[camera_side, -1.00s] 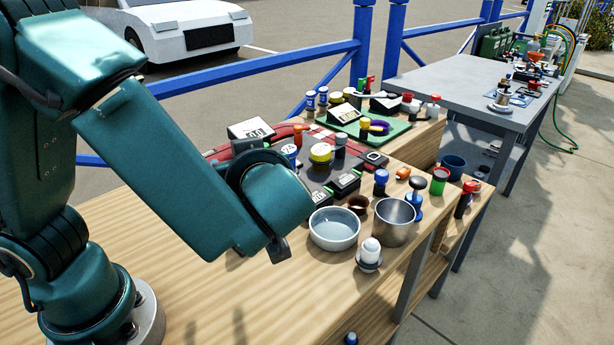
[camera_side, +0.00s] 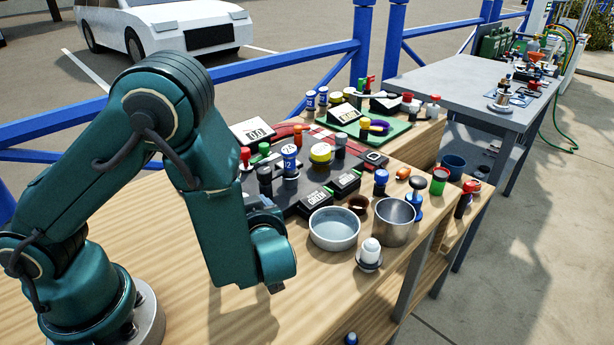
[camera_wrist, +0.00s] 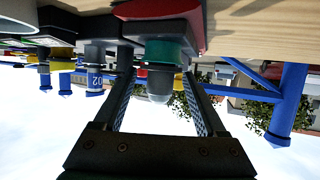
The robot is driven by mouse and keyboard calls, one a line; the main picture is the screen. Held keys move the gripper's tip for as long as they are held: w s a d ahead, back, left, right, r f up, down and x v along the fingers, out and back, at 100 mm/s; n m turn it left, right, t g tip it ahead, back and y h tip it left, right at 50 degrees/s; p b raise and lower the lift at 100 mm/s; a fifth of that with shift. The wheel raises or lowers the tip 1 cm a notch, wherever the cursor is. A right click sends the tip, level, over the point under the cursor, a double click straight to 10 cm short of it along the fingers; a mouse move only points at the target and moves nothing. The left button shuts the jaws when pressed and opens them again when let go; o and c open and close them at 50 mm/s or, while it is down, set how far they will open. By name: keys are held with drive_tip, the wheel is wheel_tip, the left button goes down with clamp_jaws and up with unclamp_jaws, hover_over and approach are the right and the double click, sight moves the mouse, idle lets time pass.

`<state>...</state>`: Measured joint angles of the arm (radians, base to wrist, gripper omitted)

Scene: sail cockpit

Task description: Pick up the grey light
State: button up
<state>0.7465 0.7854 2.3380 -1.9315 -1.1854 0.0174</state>
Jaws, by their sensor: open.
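My gripper (camera_wrist: 158,78) is open, with one finger at each side of the dome in that view. I cannot tell how far the light is ahead of the fingertips. In the side view, my wrist hangs low over the near part of the bench; it hides most of the fingers and this light.
A blue-white canister (camera_side: 290,161), a black-topped one (camera_side: 265,178) and other knobs crowd the dark panel just beyond my wrist. A pale bowl (camera_side: 334,230), a metal cup (camera_side: 393,221) and a white bulb (camera_side: 370,252) stand to the right. The bench's front-left wood is bare.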

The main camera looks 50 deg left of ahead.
drive_tip(key=shift+w+a+f, duration=0.1)
drive_tip(key=shift+a+f, duration=0.05)
drive_tip(key=shift+a, duration=0.15)
clamp_jaws()
